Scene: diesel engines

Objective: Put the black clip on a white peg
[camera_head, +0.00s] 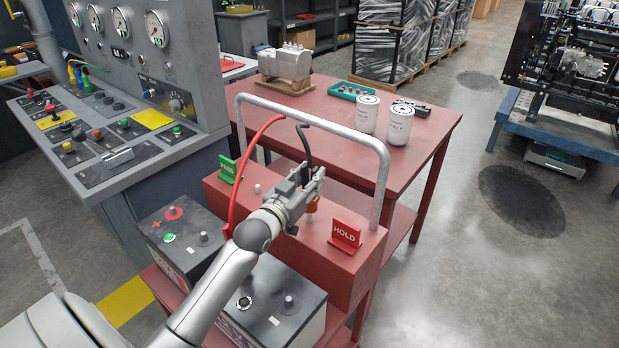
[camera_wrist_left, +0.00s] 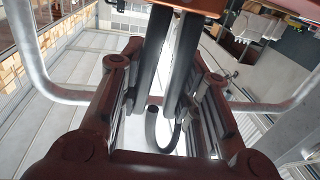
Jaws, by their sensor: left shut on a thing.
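My left gripper (camera_head: 314,182) is above the top of the red box on the cart. It is shut on the black clip, whose dark long arms (camera_wrist_left: 178,70) show between the fingers in the left wrist view (camera_wrist_left: 165,105). One white peg (camera_head: 258,188) stands bare on the red box (camera_head: 290,222), left of the gripper. Any other peg is hidden by my gripper. My right gripper is out of view.
A green sign (camera_head: 228,168) and a red HOLD sign (camera_head: 345,236) stand on the box. A grey tube handle (camera_head: 383,170) arches over it. A red cable (camera_head: 240,180) runs down left, near batteries (camera_head: 275,303). Behind, a red table (camera_head: 325,118) bears white canisters (camera_head: 399,124).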

